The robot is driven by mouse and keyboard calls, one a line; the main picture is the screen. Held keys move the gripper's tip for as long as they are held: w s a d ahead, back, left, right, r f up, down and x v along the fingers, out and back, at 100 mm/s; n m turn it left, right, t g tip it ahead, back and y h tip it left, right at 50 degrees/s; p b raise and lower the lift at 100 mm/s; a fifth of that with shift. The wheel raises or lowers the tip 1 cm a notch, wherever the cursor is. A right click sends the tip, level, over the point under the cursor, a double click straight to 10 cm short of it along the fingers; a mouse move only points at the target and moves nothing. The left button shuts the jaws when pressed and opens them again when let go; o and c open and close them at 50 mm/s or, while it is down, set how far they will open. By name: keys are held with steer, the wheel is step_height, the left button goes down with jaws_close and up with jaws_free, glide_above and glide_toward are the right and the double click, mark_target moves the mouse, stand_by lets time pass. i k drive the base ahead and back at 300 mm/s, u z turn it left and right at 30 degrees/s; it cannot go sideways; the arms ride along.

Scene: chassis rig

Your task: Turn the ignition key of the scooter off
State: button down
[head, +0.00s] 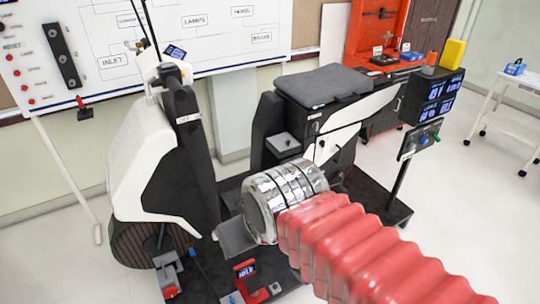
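The scooter (143,165) stands upright left of centre on a dark base, with a white front shield, a dark steering column (193,150) and a black seat (322,84) to the right. A small pale label (188,118) shows on the column. I cannot make out the ignition key or its position. My arm, with red bellows and a silver ribbed section, reaches in from the lower right toward the scooter's middle. It covers part of the footboard area. My gripper cannot be seen beyond the silver section.
A display stand (433,95) with screens stands right of the seat. A wall board (185,40) with labels and a switch panel is behind the scooter. A red tool cabinet (372,30) is at the back and a white cart (512,105) at the right. Floor between stand and cart is clear.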

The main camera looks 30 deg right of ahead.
mark_target(194, 129)
steer(key=k, duration=1.35)
steer(key=u, duration=0.25)
steer(key=i, duration=0.45)
steer(key=u, duration=0.75)
steer(key=i, duration=1.2)
steer(key=u, duration=0.05)
